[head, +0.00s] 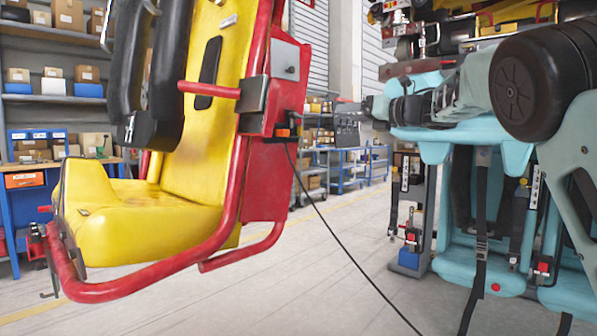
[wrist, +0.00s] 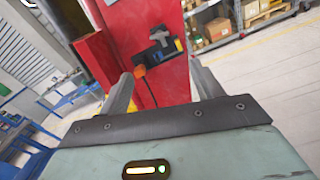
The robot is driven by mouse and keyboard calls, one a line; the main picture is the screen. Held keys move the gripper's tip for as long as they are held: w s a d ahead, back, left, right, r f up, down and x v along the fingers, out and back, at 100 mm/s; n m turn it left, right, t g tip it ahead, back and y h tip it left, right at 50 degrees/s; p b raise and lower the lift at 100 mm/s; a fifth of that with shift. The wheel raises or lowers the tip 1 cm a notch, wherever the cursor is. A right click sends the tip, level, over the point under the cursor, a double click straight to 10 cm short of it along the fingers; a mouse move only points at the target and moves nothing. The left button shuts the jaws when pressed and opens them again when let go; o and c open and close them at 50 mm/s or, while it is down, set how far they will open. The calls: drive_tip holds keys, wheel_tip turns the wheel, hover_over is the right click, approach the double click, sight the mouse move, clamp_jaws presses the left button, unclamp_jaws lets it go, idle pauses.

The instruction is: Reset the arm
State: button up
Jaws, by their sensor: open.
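My gripper (head: 347,108) is at the end of my arm, right of the red-and-yellow coaster seat (head: 140,215) in the head view. In the wrist view its two grey fingers (wrist: 163,80) are spread apart with nothing held between them. Beyond them is the seat's red side panel (wrist: 165,35). An orange plug (wrist: 140,72) with a black cable sits at a black socket (wrist: 163,48) on that panel. The plug also shows in the head view (head: 283,132), apart from my fingertips.
The black cable (head: 340,240) runs from the plug down to the floor. Teal coaster seats (head: 465,262) stand at the right, near my arm. Shelves with boxes (head: 50,85) and a blue trolley (head: 342,160) stand behind. Pale floor lies open between the seats.

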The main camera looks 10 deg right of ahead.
drive_tip(key=s+a+f+m+g+h, duration=0.1)
drive_tip(key=s+a+f+m+h, duration=0.1)
drive_tip(key=s+a+f+m, duration=0.45)
drive_tip(key=s+a+f+m+g+h, duration=0.2)
drive_tip(key=s+a+f+m+h, duration=0.15)
drive_tip(key=f+m, duration=0.6)
drive_tip(key=s+a+f+m+g+h, duration=0.1)
drive_tip(key=s+a+f+m+h, duration=0.1)
drive_tip(key=s+a+f+m, duration=0.55)
drive_tip(key=s+f+m+g+h, duration=0.1)
drive_tip(key=s+f+m+g, duration=0.3)
drive_tip(key=s, duration=0.7)
drive_tip(key=s+f+m+g+h, duration=0.1)
drive_tip(key=s+f+m+g, duration=0.15)
drive_tip(key=s+f, duration=0.55)
drive_tip(key=s+f+m+g+h, duration=0.1)
drive_tip(key=s+f+m+g, duration=0.25)
drive_tip(key=s, duration=0.95)
wheel_tip(320, 180, up, 26)
drive_tip(key=p, duration=2.6)
drive_tip(key=shift+s+d+n+g, duration=0.15)
drive_tip(key=shift+s+n+g, duration=0.1)
drive_tip(key=shift+n+g, duration=0.1)
